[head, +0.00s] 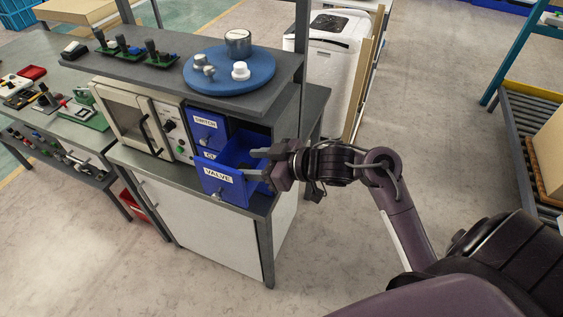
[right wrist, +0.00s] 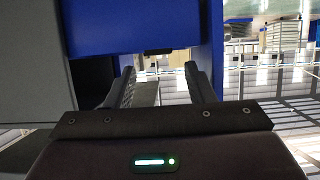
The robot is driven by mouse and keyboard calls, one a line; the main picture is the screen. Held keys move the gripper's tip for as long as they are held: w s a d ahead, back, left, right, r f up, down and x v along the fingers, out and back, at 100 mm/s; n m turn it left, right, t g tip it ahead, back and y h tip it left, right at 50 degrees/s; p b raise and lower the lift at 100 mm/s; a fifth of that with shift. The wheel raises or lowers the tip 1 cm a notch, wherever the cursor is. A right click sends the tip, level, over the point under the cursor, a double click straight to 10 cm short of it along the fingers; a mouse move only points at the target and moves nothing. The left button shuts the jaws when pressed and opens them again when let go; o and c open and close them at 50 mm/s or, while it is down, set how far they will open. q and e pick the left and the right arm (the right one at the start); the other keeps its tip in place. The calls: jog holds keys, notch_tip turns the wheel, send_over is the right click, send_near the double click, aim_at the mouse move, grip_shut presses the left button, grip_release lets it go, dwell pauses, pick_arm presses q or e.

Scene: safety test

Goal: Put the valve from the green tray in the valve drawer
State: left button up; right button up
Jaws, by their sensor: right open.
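The blue valve drawer (head: 218,186), labelled VALVE, is pulled out at the bottom of the drawer stack. My right gripper (head: 258,164) is open at the right side of this drawer, with its fingers over or beside the drawer's edge; I cannot tell whether they touch it. In the right wrist view the two fingers (right wrist: 165,82) are apart with nothing gripped, and blue drawer surface (right wrist: 140,25) lies ahead. A green tray-like item (head: 92,118) is on the left table; I cannot make out a valve in it. My left gripper is not in view.
A blue round plate (head: 255,80) with metal and white parts stands on the upper shelf (head: 165,78), beside green boards with dark knobs (head: 150,52). The SWITCH drawer (head: 207,130) is above the valve drawer. A white machine (head: 328,60) stands behind.

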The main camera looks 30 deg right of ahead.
jog(key=b+v, duration=0.1)
jog(key=v, duration=0.8)
jog(key=shift+s+d, duration=0.25)
jog(key=w+d+f+m+h, duration=0.1)
jog(key=w+d+f+m, duration=0.15)
jog(key=f, duration=0.85)
jog(key=w+d+f+m+h, duration=0.2)
jog(key=w+f+m, duration=0.15)
jog(key=f, duration=0.85)
jog(key=s+a+f+m+g+h, duration=0.1)
jog(key=s+f, duration=0.2)
jog(key=f, duration=0.5)
jog(key=s+f+m+g, duration=0.1)
jog(key=s+f, duration=0.2)
jog(key=f, duration=0.4)
jog(key=s+a+f+g+h, duration=0.2)
jog(key=s+a+f+g, duration=0.1)
jog(key=s+f, duration=0.9)
jog(key=s+f+n+g+h, duration=0.1)
jog(key=s+f+g, duration=0.1)
jog(key=s+f, duration=0.4)
jog(key=s+a+f+n+g+h, duration=0.1)
jog(key=s+f, duration=0.5)
jog(key=s, duration=0.7)
jog(key=shift+s+f+n+g, duration=0.2)
jog(key=shift+s+n+g, duration=0.15)
jog(key=shift+g, duration=0.45)
